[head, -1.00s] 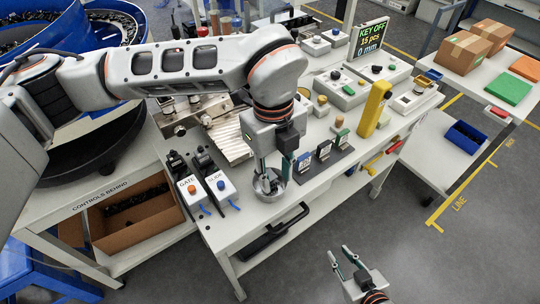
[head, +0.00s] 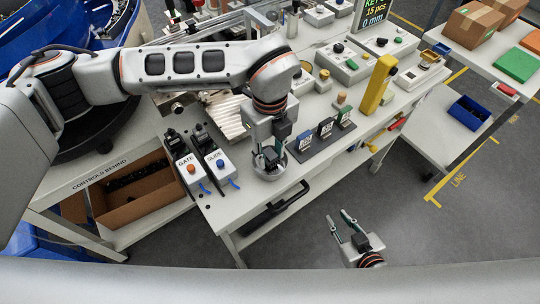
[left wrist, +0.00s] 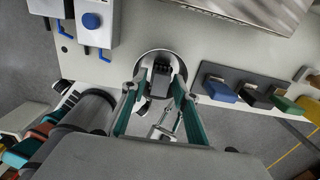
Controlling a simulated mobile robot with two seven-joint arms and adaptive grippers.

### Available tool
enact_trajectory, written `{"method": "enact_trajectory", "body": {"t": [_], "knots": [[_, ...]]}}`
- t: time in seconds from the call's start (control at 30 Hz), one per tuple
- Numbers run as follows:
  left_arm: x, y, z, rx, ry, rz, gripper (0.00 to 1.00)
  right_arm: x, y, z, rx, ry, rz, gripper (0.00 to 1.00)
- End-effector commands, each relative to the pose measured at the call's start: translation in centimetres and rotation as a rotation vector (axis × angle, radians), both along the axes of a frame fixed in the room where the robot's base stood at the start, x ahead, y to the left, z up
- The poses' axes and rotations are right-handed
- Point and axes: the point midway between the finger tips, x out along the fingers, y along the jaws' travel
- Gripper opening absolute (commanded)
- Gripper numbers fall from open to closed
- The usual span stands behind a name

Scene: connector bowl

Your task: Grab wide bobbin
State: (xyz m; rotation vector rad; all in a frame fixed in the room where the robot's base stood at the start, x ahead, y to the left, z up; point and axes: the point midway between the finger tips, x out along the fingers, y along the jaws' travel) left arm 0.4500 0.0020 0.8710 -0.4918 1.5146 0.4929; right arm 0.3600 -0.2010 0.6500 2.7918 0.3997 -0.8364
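My left gripper (head: 268,160) points down at the round metal bowl (head: 270,172) near the table's front edge. In the left wrist view its two green-edged fingers (left wrist: 158,118) stand apart. I cannot surely pick out the wide bobbin. My right gripper (head: 341,219) is open and empty in front of the table, over the floor.
The GATE box (head: 187,168) and SLIDE box (head: 216,163) stand left of the bowl. Labelled holders (head: 325,128) on a dark strip stand to its right, with a yellow upright device (head: 377,84) beyond.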

Motion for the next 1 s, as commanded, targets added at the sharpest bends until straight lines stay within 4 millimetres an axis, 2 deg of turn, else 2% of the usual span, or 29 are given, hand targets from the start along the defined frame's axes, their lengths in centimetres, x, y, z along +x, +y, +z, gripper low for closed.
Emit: {"method": "enact_trajectory", "body": {"t": [0.2,0.3,0.73,0.87,1.0], "knots": [[0.0,0.0,-0.1,-0.001,-0.001,0.0,0.29,0.1,0.0,0.1,0.0,-0.002,-0.001,0.24],[0.0,0.0,0.0,-0.001,-0.001,0.0,0.08,0.0,0.0,0.1,0.0,-0.001,-0.001,0.24],[0.0,0.0,0.3,-0.001,-0.001,0.0,0.08,-0.2,-0.1,-0.4,-0.003,0.007,0.0,0.24],[0.1,-0.1,1.3,-0.002,-0.003,0.0,0.08,-0.2,-0.1,-0.5,-0.003,0.007,0.0,0.24],[0.1,0.0,3.5,-0.001,-0.005,0.0,0.08,-0.2,-0.1,-0.5,-0.002,0.009,0.0,0.24]]}}
